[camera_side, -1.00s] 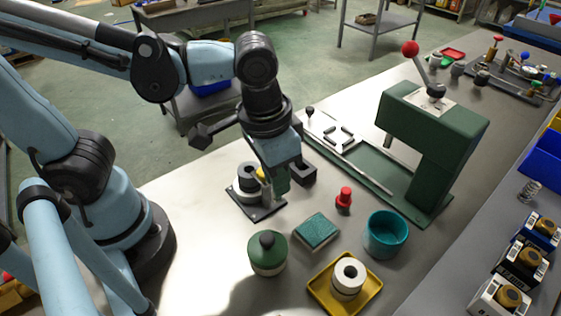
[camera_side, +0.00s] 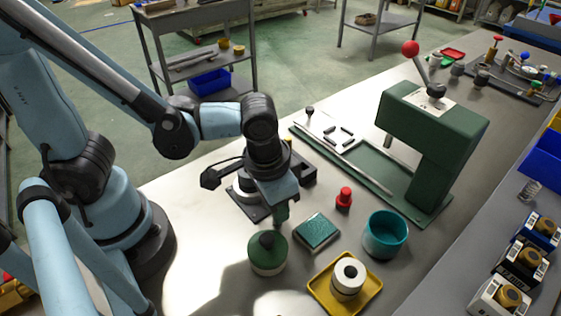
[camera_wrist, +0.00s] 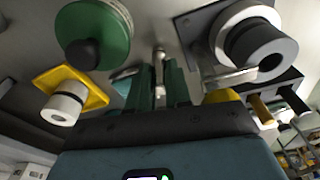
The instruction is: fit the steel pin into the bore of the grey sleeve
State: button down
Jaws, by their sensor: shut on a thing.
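My gripper (camera_side: 281,214) is just behind the green round pot with a black knob (camera_side: 267,255) in the side view. In the wrist view its green fingers (camera_wrist: 160,82) are shut on the shiny steel pin (camera_wrist: 159,62), which points away from the wrist. The grey sleeve (camera_wrist: 274,62) with its dark bore stands in a white collar (camera_wrist: 243,15) on a dark plate (camera_wrist: 190,29), to the right of the fingers and apart from the pin. In the side view my arm covers much of the sleeve, and the pin is not clear there.
A teal cup (camera_side: 386,240), a green-topped block (camera_side: 317,230) and a red knob (camera_side: 344,196) stand nearby. A green press (camera_side: 440,125) rises behind them. Bare table lies in front of the pot.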

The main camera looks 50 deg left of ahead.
jog(key=shift+f, duration=0.1)
jog(key=c, duration=1.3)
grip_release()
jog(key=shift+f, duration=0.1)
jog(key=shift+c, duration=0.2)
jog(key=shift+s+r, duration=0.7)
jog(key=shift+r, duration=5.3)
jog(key=w+a+f+n+t, duration=0.1)
jog(key=w+a+t, duration=0.1)
jog(key=a, duration=0.4)
jog(key=shift+w+t+h, duration=0.3)
jog(key=shift+w, duration=0.55)
jog(key=shift+o, duration=1.2)
jog(key=w+a+n+t, duration=0.1)
jog(key=w+a+t, duration=0.1)
jog(key=a, duration=0.4)
jog(key=shift+w+a+f+t+y, duration=0.2)
jog(key=shift+w+a+t+y, duration=0.1)
jog(key=shift+a+t+y, duration=0.15)
jog(key=shift+o, duration=0.7)
